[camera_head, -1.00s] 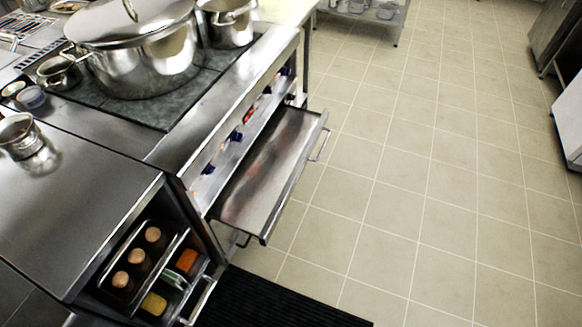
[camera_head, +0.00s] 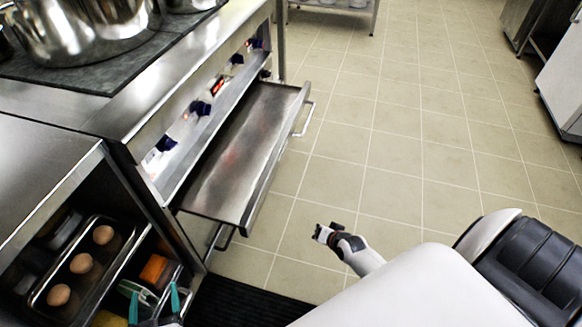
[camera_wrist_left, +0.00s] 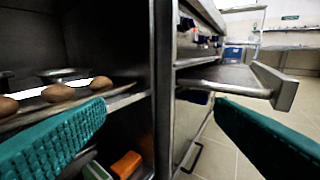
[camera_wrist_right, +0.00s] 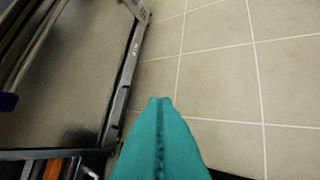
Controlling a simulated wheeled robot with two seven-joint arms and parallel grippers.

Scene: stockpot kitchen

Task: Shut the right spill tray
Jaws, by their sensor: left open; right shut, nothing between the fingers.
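The spill tray (camera_head: 245,140) is a flat metal tray pulled well out of the stove front below the knobs, with a bar handle (camera_head: 305,119) on its front. It sticks out level to the right in the left wrist view (camera_wrist_left: 232,76). In the right wrist view its surface (camera_wrist_right: 75,75) fills the left side. My left gripper (camera_head: 154,304) is open and empty by the open cabinet left of the tray; its teal fingers straddle the cabinet edge in its wrist view. My right gripper (camera_wrist_right: 160,101) is shut and empty, beside the tray's front edge over the floor.
Brown eggs (camera_head: 82,262) sit in a metal pan in the cabinet, with an orange block (camera_head: 153,268) beside it. A large pot (camera_head: 85,30) stands on the stove top. A black mat (camera_head: 245,302) lies below.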

